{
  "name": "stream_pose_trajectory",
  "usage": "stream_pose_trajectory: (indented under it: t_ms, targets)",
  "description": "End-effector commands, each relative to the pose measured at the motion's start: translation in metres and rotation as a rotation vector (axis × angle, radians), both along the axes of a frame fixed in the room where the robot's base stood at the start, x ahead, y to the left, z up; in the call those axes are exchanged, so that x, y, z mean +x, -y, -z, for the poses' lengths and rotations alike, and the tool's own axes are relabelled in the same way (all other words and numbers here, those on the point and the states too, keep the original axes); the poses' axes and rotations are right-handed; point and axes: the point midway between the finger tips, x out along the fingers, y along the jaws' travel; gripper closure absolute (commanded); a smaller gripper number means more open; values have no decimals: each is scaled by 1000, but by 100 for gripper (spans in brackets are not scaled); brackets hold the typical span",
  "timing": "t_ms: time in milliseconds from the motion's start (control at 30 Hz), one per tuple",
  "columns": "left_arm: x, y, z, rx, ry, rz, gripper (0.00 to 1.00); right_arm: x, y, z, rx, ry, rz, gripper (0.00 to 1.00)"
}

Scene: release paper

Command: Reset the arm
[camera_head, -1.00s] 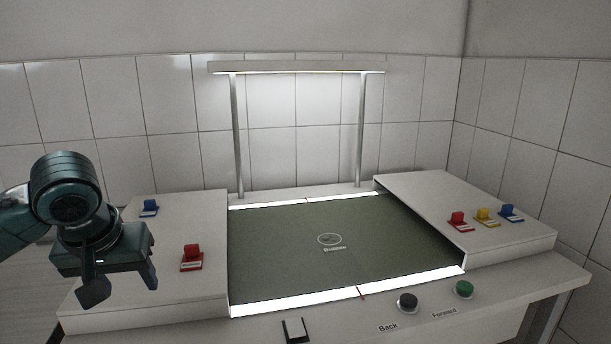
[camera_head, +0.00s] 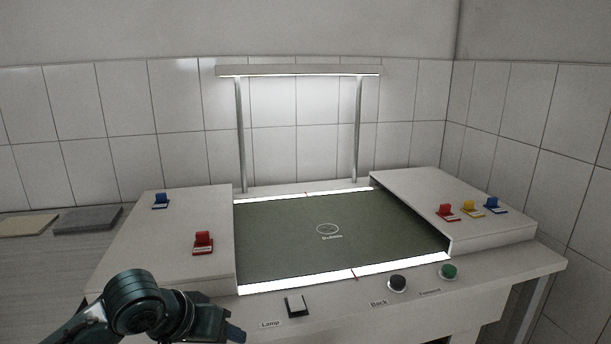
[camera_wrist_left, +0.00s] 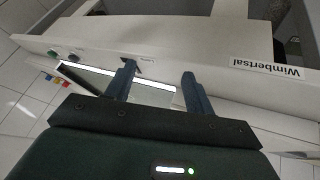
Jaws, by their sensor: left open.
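My left arm comes in at the lower left of the head view, with my left gripper (camera_head: 236,334) low at the bottom edge, in front of the station's left block. The wrist view shows its two dark fingers (camera_wrist_left: 160,82) spread apart with nothing between them. The gripper looks clear of the station, but the exact gap cannot be told. My right gripper is in neither view.
A white station holds a dark green lit panel (camera_head: 330,240) under a lamp bar (camera_head: 298,71). A lamp switch (camera_head: 297,304), black button (camera_head: 397,283) and green button (camera_head: 448,271) line its front. Red, blue and yellow pieces sit on the side blocks. Flat slabs (camera_head: 80,219) lie at left.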

Motion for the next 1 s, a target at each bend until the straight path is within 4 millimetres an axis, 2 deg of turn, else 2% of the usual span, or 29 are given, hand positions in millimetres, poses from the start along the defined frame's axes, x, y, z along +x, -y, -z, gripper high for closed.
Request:
stream_pose_trajectory:
  t_ms: [33,200,367,467,700,833,1000]
  targets:
    - [-7,15,18,-44,14,33,46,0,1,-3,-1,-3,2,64]
    - [-23,45,62,-143,131,91,46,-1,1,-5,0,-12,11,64]
    - [-49,54,100,-176,243,84,46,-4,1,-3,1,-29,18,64]
    - [-72,50,124,-156,308,61,46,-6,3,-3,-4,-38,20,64]
    - [-140,22,170,-5,414,17,46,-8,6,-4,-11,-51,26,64]
    - [-167,10,182,72,437,18,46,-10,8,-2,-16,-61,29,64]
    - [-179,4,186,112,450,23,46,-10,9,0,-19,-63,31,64]
